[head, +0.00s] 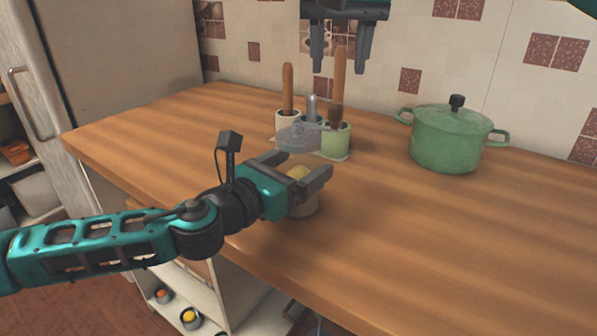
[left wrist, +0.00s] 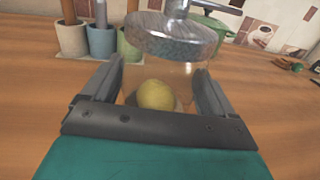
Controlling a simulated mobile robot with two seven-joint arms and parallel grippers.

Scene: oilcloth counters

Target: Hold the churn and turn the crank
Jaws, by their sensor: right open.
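The churn is a clear jar (head: 303,205) with a round grey metal lid (head: 300,138) and a pale yellow lump inside. It stands upright on the counter. The lid also shows in the left wrist view (left wrist: 172,36), above the yellow lump (left wrist: 157,95). The crank has a brown knob (head: 336,113) at the lid's right side. My left gripper (head: 308,170) has its fingers on both sides of the jar, below the lid, and appears shut on it. My right gripper (head: 340,58) is open and empty, in the air above and behind the crank.
Behind the churn stand several small pots, one white (head: 288,121) and one green (head: 336,138), with wooden handles upright. A green lidded pot (head: 447,140) stands further right. A fridge (head: 120,55) stands at the left.

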